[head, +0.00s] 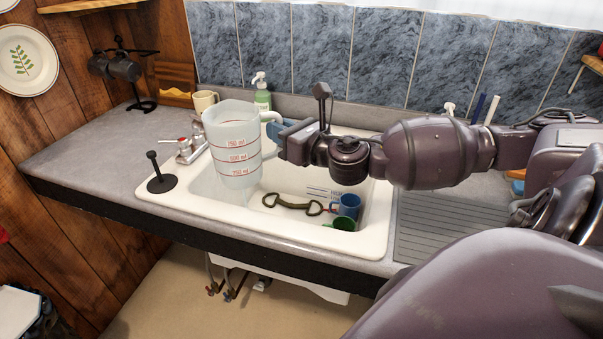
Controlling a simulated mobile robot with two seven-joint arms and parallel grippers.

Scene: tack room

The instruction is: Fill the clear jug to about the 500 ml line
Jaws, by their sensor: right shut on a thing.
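The clear jug (218,132) is upright over the left part of the white sink (375,222). It has red measuring lines, with the 500 ml line around its middle. No water level can be made out in it. My right gripper (283,138) is shut on the jug's handle, on its right side. The tap (188,150) with a red mark stands just left of the jug at the sink's back left. The jug hides part of the tap, so the spout and any flow cannot be seen. My left gripper is not in view.
In the sink lie a metal bit (290,204), a blue mug (348,205) and a green mug (343,223). A black post (161,175) stands on the left rim. A soap bottle (262,95) and cream mug (204,101) stand behind.

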